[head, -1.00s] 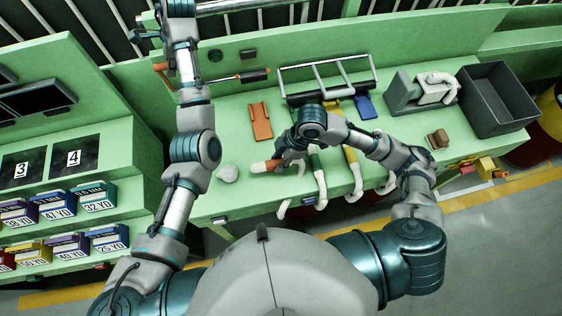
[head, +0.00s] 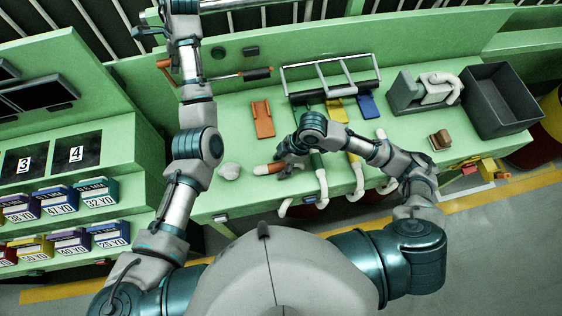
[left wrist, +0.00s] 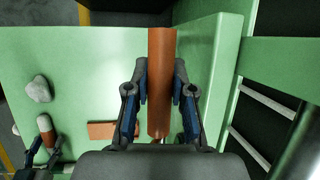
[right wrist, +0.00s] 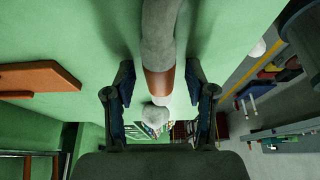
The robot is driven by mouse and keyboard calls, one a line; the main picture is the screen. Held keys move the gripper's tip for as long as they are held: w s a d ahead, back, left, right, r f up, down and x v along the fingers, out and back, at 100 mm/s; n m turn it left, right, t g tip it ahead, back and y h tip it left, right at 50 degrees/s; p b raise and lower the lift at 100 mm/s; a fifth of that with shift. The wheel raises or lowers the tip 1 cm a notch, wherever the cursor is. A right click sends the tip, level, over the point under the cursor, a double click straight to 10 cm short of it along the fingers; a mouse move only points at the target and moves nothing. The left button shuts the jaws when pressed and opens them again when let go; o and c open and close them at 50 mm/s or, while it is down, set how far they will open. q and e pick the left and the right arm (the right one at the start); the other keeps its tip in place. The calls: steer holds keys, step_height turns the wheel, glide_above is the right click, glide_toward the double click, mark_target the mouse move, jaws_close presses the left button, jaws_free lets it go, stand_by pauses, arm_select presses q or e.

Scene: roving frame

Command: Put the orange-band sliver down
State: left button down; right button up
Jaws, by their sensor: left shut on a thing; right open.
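The orange-band sliver, a white rope with an orange-brown band (head: 268,168), lies at the front left of the green bench in the head view. In the right wrist view its band (right wrist: 159,83) runs between the fingertips, with a white end beyond. My right gripper (right wrist: 160,84) is open around the sliver, with a gap on both sides. The sliver appears to rest on the bench. My left gripper (left wrist: 160,90) is shut on an orange cylindrical handle (left wrist: 160,70); its exact grip is hard to see in the head view.
A pale lump (head: 229,171) lies left of the sliver. Green-band (head: 318,161) and yellow-band (head: 354,158) slivers lie to the right. An orange plate (head: 262,119), a metal frame (head: 331,75), a grey bin (head: 499,99) and a brown block (head: 440,140) are on the bench.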

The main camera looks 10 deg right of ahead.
steer(key=v, duration=1.2)
stand_by(0.3)
arm_select(q)
steer(key=s+f+n+t+y, duration=0.1)
steer(key=s+f+n+t, duration=0.2)
steer(key=s+f+t, duration=0.7)
steer(key=shift+s+f+t+y, duration=0.3)
steer(key=shift+s+f+t, duration=0.1)
steer(key=shift+f+t, duration=1.25)
arm_select(e)
steer(key=shift+d, duration=0.1)
arm_select(q)
steer(key=shift+d, duration=0.1)
steer(key=c, duration=0.8)
jaws_free()
steer(key=shift+c, duration=0.2)
steer(key=shift+s, duration=0.1)
arm_select(e)
steer(key=shift+r, duration=0.1)
